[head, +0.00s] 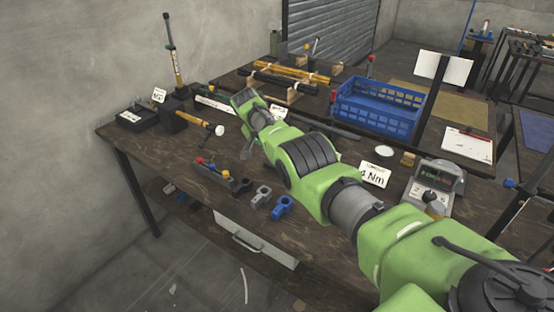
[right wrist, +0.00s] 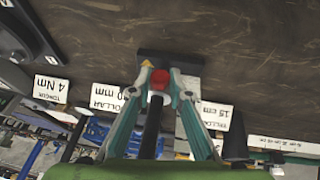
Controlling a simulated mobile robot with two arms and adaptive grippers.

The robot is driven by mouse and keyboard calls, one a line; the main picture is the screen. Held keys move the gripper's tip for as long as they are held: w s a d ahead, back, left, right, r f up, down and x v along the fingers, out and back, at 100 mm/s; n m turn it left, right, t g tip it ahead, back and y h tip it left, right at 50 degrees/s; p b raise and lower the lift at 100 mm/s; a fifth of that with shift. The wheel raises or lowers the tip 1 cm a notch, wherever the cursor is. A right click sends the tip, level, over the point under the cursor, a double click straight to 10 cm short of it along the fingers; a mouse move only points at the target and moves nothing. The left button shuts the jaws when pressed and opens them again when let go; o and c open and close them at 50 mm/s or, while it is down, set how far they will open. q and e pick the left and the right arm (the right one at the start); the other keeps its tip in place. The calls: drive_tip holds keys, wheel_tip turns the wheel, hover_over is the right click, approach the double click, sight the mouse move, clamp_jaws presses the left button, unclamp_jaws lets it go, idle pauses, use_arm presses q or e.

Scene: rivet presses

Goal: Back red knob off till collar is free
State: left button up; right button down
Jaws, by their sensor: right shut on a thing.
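In the right wrist view a red knob (right wrist: 158,80) sits between the fingertips of my right gripper (right wrist: 160,85), which is shut on it. A dark rod (right wrist: 151,130) runs from the knob toward the camera. A black block (right wrist: 170,62) is just beyond the knob. My left gripper is not in view.
A blue crate (head: 378,110) and a torque display (head: 436,180) stand to the right. Label cards (right wrist: 106,97) stand near my gripper.

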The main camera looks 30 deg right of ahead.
drive_tip(key=c, duration=2.2)
unclamp_jaws()
drive_tip(key=shift+o, duration=0.2)
drive_tip(key=shift+r, duration=0.1)
drive_tip(key=v, duration=1.1)
drive_tip(key=shift+a+r, duration=0.15)
drive_tip(key=shift+r, duration=0.25)
